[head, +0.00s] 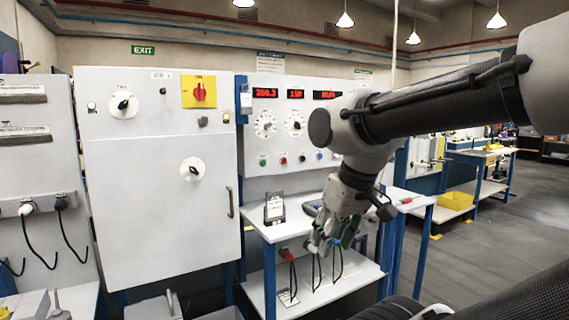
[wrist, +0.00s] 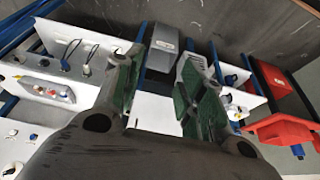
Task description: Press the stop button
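A row of small push buttons sits low on the white control panel (head: 283,130) in the head view. It includes a green button (head: 263,162), a red button (head: 283,160) and a blue one (head: 319,156). No label reading "stop" is legible; the red button may be the stop button. My gripper (head: 322,246) hangs in front of the bench, below and right of the buttons and apart from them. In the wrist view my gripper (wrist: 163,75) has its two green-padded fingers spread wide with nothing held between them. I cannot identify the panel buttons in the wrist view.
A tall white cabinet (head: 140,220) with dials and a yellow-backed red switch (head: 199,92) stands left of the panel. A white bench (head: 290,228) on blue legs juts out below the panel, with a small dark-framed device (head: 274,209). Open floor lies at right.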

